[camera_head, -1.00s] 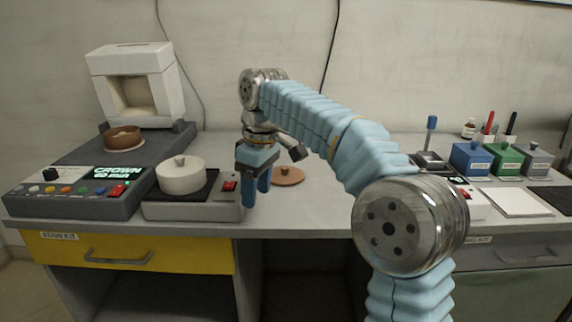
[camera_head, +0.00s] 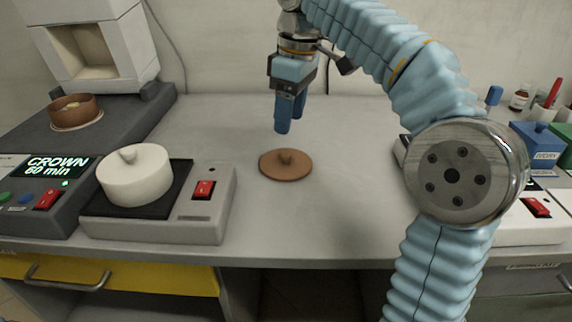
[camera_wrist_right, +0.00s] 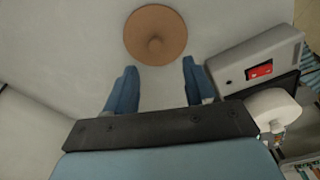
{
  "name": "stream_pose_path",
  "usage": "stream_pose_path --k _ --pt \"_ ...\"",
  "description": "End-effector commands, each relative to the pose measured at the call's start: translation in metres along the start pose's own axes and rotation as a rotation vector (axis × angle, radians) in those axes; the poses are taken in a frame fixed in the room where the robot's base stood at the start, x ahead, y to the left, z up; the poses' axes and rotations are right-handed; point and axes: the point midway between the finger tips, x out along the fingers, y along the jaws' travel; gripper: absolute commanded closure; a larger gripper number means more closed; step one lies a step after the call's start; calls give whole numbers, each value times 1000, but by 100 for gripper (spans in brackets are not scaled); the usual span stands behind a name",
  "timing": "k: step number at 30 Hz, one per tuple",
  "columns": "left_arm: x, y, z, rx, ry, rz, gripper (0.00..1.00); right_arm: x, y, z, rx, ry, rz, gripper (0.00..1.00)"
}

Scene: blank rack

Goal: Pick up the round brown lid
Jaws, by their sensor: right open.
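The round brown lid (camera_head: 286,165) lies flat on the grey worktop, with a small knob at its centre. It also shows at the top of the right wrist view (camera_wrist_right: 155,35), just beyond the fingertips. My right gripper (camera_head: 290,125) points down above the worktop, slightly behind the lid and higher than it. Its blue fingers are apart and empty in the right wrist view (camera_wrist_right: 160,75), and nothing touches the lid. My left gripper does not show.
A hotplate (camera_head: 215,205) with a white lidded pot (camera_head: 134,176) stands left of the lid. Further left are a control panel (camera_head: 40,190) and a brown pot (camera_head: 76,111) before a white kiln (camera_head: 80,45). Coloured boxes stand at right. Worktop around the lid is clear.

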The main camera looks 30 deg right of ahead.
Motion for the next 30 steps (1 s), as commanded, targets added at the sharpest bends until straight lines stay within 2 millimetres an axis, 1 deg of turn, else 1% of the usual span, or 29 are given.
stream_pose_path --k 1,3,10,15,18,21,26,27,30 --pt "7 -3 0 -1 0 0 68 14 0 1 0 -1 -1 46" --pt "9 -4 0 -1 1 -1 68 25 0 1 1 -1 -1 46" --pt "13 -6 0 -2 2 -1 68 44 2 0 2 -1 -1 46" --pt "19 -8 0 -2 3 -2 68 72 8 1 1 -1 -1 46" --pt "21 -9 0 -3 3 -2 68 84 8 0 0 0 0 46" --pt "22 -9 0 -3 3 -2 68 88 8 0 0 0 0 46" --pt "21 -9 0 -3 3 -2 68 88 8 0 1 1 1 46" --pt "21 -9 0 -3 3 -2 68 88 8 0 1 1 1 47" --pt "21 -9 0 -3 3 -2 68 88 8 0 1 1 1 63"
